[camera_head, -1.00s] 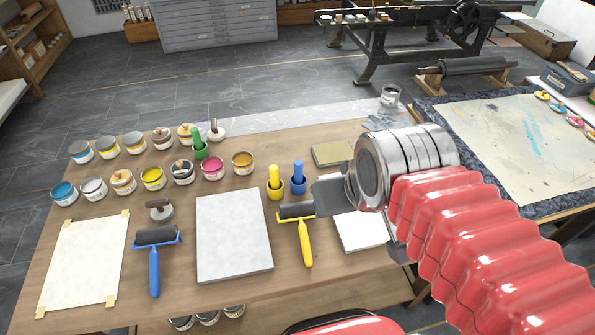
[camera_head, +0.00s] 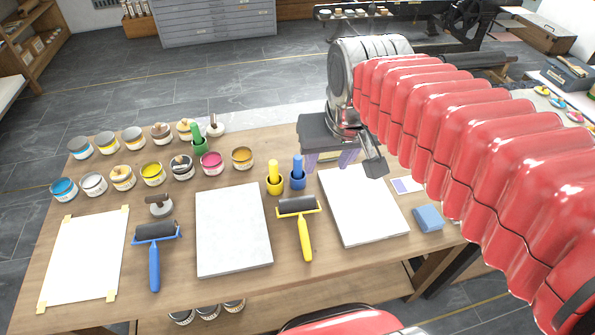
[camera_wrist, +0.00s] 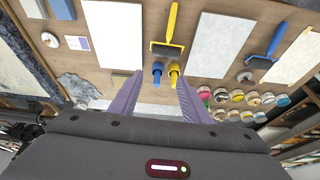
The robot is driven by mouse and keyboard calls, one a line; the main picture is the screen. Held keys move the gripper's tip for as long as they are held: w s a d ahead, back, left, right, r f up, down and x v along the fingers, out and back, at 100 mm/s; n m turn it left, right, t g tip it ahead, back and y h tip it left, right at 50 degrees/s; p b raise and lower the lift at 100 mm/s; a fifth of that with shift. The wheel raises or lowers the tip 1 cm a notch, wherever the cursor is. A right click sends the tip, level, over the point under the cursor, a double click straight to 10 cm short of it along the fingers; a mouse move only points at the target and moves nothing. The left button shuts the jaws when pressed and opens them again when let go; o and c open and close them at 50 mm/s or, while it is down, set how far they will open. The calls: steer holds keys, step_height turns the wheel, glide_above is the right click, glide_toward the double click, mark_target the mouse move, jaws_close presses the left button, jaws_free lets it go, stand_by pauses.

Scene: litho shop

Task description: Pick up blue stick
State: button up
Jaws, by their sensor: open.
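The blue stick (camera_head: 298,165) stands upright in a small blue cup (camera_head: 298,182) on the wooden table. In the wrist view the blue stick (camera_wrist: 157,68) shows between my fingers, seen from above and partly merged with its cup. A yellow stick (camera_head: 274,173) in a yellow cup (camera_head: 276,188) stands just left of it. My gripper (camera_head: 328,160) has purple fingers and is open and empty. In the head view it hangs to the right of the blue stick; in the wrist view the gripper (camera_wrist: 159,77) has its fingertips apart on either side.
A yellow-handled roller (camera_head: 300,205) and a white slab (camera_head: 362,205) lie nearer the front. A grey slab (camera_head: 232,228), a blue-handled roller (camera_head: 156,234) and a blue block (camera_head: 428,218) also lie on the table. Several ink cans and a green stick (camera_head: 196,131) stand at the back left.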

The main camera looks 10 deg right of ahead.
steer(key=w+f+g, duration=0.2)
steer(key=w, duration=1.1)
steer(key=m+g, duration=0.2)
glide_above(298, 157)
step_height(298, 157, down, 8)
steer(key=shift+w+a+f, duration=0.1)
steer(key=shift+f, duration=0.1)
steer(key=shift+f, duration=4.3)
steer(key=shift+f, duration=2.6)
steer(key=shift+c, duration=0.4)
